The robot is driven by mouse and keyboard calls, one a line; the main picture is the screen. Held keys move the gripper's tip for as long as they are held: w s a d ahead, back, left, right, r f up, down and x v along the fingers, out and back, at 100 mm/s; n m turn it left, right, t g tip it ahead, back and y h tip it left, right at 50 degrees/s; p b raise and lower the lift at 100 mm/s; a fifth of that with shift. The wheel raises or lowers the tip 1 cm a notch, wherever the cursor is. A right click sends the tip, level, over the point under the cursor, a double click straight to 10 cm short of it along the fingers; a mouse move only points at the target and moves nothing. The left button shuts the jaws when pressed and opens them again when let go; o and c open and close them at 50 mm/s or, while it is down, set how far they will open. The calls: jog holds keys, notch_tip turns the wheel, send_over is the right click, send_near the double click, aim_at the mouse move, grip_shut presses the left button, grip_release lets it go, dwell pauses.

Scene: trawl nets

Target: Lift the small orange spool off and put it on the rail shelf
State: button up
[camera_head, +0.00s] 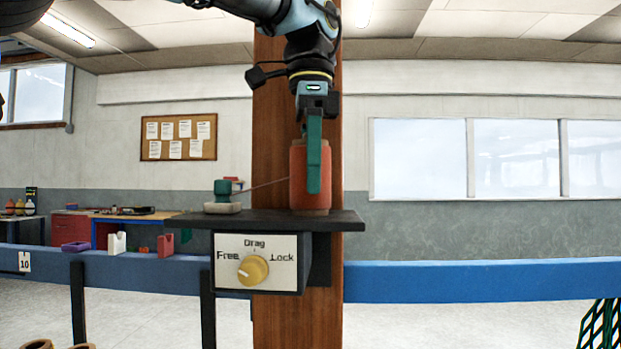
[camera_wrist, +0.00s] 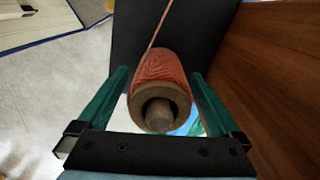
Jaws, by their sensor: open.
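The small orange spool (camera_head: 296,176) stands upright on a dark shelf (camera_head: 345,219) fixed to a wooden post. My gripper (camera_head: 314,188) is above it, pointing down, with a green finger in front of the spool. In the wrist view the spool (camera_wrist: 160,70) sits between the two open green fingers of my gripper (camera_wrist: 160,76), with gaps on both sides. A peg end (camera_wrist: 159,112) shows in the spool's hole. A thread runs from the spool to a small green guide (camera_head: 222,190) at left. A blue rail (camera_head: 480,281) crosses behind; which part is the rail shelf is unclear.
A control box (camera_head: 228,284) with a yellow knob (camera_head: 252,269), marked Free, Drag and Lock, hangs under the dark shelf. The knob's pointer is towards Free. White (camera_head: 117,243), purple (camera_head: 75,247) and red (camera_head: 165,244) pieces sit along the rail's left stretch. The post (camera_head: 268,120) stands close behind the spool.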

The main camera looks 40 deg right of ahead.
jog(key=shift+f, duration=0.35)
jog(key=c, duration=1.4)
jog(key=shift+r, duration=0.1)
jog(key=shift+r+p, duration=4.7)
jog(key=shift+r, duration=4.25)
